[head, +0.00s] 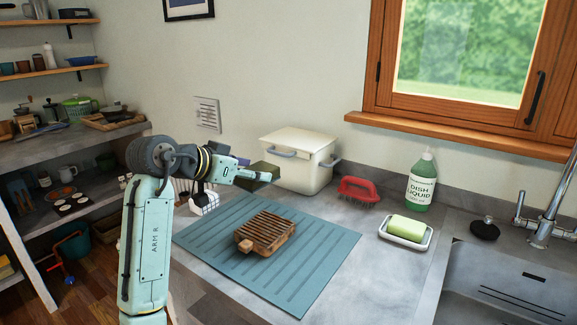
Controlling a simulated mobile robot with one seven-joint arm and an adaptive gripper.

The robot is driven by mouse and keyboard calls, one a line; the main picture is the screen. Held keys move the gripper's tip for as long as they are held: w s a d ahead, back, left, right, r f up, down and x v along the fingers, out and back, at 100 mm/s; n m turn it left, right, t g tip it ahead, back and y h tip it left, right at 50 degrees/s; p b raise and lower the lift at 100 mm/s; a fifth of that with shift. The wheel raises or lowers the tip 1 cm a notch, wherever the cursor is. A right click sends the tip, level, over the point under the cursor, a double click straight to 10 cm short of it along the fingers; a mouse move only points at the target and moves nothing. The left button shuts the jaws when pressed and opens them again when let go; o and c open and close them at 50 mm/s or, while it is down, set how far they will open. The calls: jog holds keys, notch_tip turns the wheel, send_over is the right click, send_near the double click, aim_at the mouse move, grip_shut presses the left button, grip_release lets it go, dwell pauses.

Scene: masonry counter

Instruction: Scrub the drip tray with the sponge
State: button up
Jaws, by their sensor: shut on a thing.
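My gripper (250,176) is shut on a dark olive block, which looks like the sponge (265,169). It holds the sponge in the air above the back of the ribbed mat, in front of the white bin. The fingers hide part of the sponge. A brown slatted wooden tray (268,232), which looks like the drip tray, lies on the flat teal ribbed mat (310,262). It has a short knob at its front left. The sponge is apart from the tray, above and behind it.
A white lidded bin (312,166) stands behind the mat. A red brush (358,188), a green dish liquid bottle (421,186) and a green soap bar (408,227) on a white dish (400,242) are to the right. The sink (510,275) is at far right.

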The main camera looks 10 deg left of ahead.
jog(key=shift+s+d+m+h, duration=0.1)
jog(key=shift+d+m+h, duration=0.2)
jog(key=shift+d, duration=0.85)
jog(key=shift+s+f+b, duration=0.1)
jog(key=shift+f+b, duration=1.8)
jog(key=shift+f, duration=0.4)
